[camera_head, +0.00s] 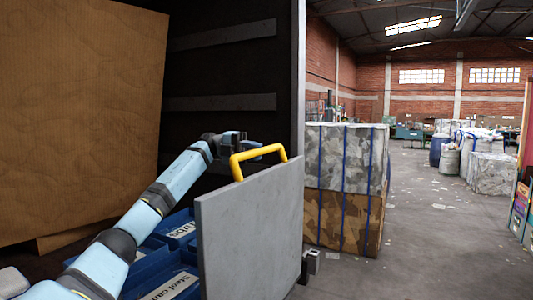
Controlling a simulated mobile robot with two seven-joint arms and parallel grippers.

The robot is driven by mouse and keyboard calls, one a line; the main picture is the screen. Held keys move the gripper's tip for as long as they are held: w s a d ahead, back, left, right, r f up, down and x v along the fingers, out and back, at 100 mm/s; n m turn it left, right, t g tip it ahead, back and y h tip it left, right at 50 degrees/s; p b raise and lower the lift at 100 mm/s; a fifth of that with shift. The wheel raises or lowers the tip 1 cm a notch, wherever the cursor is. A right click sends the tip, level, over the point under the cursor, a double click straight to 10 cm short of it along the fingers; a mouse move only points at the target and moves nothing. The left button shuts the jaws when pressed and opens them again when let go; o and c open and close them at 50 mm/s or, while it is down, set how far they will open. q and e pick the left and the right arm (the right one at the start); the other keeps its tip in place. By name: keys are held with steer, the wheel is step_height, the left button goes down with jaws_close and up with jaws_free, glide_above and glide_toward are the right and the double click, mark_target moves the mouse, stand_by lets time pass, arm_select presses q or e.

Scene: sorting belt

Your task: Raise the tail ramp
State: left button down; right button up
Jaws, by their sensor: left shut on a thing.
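The tail ramp (252,228) is a flat grey panel standing nearly upright at the opening of the dark cargo space. A yellow handle (259,150) is fixed along its top edge. My left arm reaches in from the lower left, and my left gripper (238,148) is at the left part of the handle, shut on it. The fingertips are partly hidden by the handle and the panel edge. My right gripper is not in view.
Blue bins (178,229) with labels sit behind the ramp. A large cardboard box (80,110) fills the left. Strapped bales (345,185) stand just right of the ramp. Open concrete floor (430,240) lies to the right, with a blue barrel (436,150) and more bales farther back.

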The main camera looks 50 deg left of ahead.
arm_select(q)
steer(key=shift+f, duration=0.35)
steer(key=c, duration=1.2)
jaws_free()
steer(key=shift+o, duration=1.2)
steer(key=shift+s+a, duration=0.1)
steer(key=shift+a, duration=0.2)
steer(key=v, duration=1.4)
steer(key=shift+a, duration=0.15)
steer(key=shift+f, duration=0.2)
